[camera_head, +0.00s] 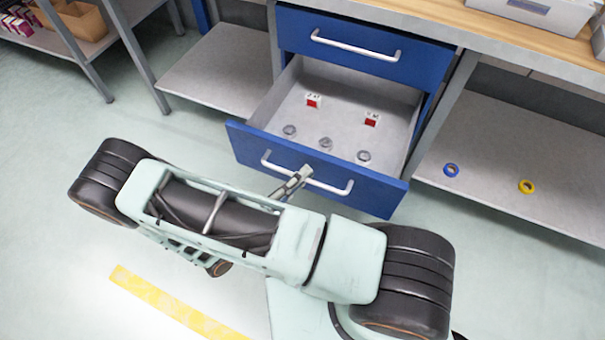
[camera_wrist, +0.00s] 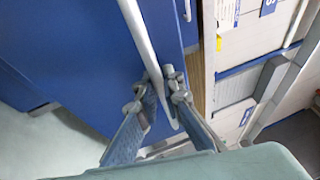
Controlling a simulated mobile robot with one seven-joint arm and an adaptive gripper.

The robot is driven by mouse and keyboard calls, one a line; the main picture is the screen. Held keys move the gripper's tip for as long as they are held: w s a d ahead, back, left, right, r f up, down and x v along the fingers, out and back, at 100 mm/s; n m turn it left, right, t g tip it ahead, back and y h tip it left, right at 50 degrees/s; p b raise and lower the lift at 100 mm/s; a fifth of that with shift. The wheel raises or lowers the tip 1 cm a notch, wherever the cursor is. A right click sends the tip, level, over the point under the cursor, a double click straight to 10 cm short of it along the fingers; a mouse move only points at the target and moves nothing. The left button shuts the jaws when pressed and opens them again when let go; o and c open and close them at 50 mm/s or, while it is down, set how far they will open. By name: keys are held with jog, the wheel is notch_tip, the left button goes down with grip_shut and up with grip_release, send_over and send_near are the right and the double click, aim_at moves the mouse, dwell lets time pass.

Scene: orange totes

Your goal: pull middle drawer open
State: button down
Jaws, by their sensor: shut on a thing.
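The middle drawer (camera_head: 315,168) is a blue-fronted grey drawer, pulled well out of the workbench below the closed blue top drawer (camera_head: 365,47). Its white bar handle (camera_head: 330,187) runs along the front. My gripper (camera_head: 301,175) is at the middle of that handle. In the wrist view, my gripper (camera_wrist: 166,92) has its two fingers on either side of the handle (camera_wrist: 146,45), shut on it. Inside the open drawer lie two small red-and-white boxes (camera_head: 313,101) and several small grey round pieces (camera_head: 326,143).
The workbench top (camera_head: 440,25) carries a grey bin (camera_head: 540,12). A lower shelf (camera_head: 520,165) at right holds a blue ring (camera_head: 451,170) and a yellow ring (camera_head: 526,186). An empty lower shelf (camera_head: 215,83) is at left. The floor left of the drawer is clear.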

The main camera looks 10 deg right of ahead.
jog(key=c, duration=2.3)
grip_release()
